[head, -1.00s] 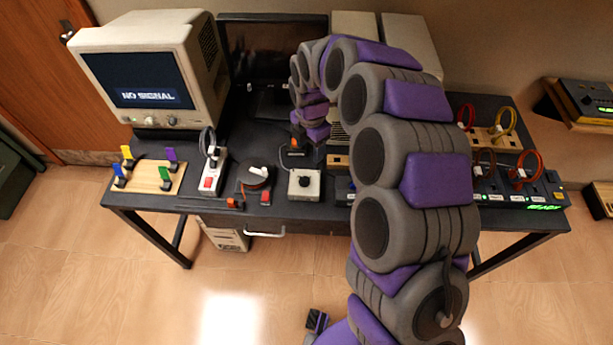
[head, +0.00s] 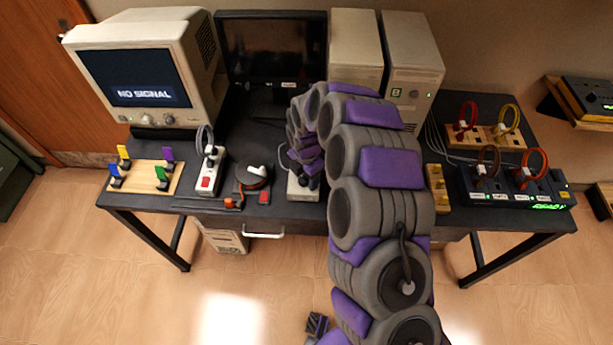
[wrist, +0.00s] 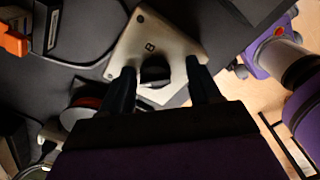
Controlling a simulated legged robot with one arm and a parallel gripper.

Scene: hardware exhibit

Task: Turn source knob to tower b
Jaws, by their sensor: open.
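The source knob (wrist: 155,73) is a dark round knob on a pale switch box (wrist: 182,45). A dark label with a letter B (wrist: 150,47) shows on the box beside the knob. In the head view the switch box (head: 296,193) stands near the desk's front edge, partly hidden by my gripper (head: 310,178). In the wrist view my gripper (wrist: 160,70) is open, with one finger on each side of the knob. I cannot tell whether the fingers touch it. Two beige computer towers, one left (head: 355,50) and one right (head: 411,68), stand at the back of the desk.
A CRT (head: 140,80) reading NO SIGNAL and a dark monitor (head: 275,50) stand at the back. A power strip (head: 208,172) and a round red-and-black device (head: 254,177) lie left of the switch box. Boards with cable loops (head: 485,136) are at right.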

